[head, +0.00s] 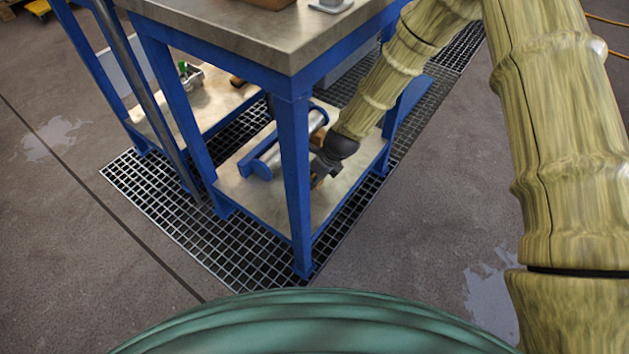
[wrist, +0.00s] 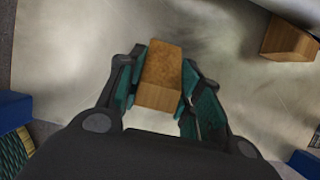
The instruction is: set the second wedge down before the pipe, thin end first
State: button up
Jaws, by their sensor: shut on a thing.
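My gripper (wrist: 163,90) is shut on a wooden wedge (wrist: 164,72), with teal finger pads on both sides of it. In the head view my gripper (head: 321,170) reaches in over the lower shelf, and only a bit of the held wedge (head: 316,181) shows below it. A second wooden wedge (wrist: 289,38) lies apart on the metal surface, at the upper right of the wrist view. The silver pipe (head: 291,142) lies on the lower shelf beside a blue support, just left of my gripper. Whether the held wedge touches the shelf I cannot tell.
The lower shelf (head: 237,190) is bare at its front left. A blue table leg (head: 297,190) stands at the near corner, under the worktop (head: 240,28). Another shelf (head: 205,108) at left holds a small fitting (head: 190,76). Floor grating (head: 235,255) surrounds the legs.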

jog(key=shift+f, duration=0.55)
jog(key=shift+f, duration=0.15)
jog(key=o, duration=1)
jog(key=shift+o, duration=0.2)
jog(key=shift+r, duration=0.35)
jog(key=p+v, duration=0.6)
jog(key=v, duration=0.5)
jog(key=shift+d+r, duration=0.2)
jog(key=shift+r, duration=0.05)
jog(key=shift+s, duration=0.2)
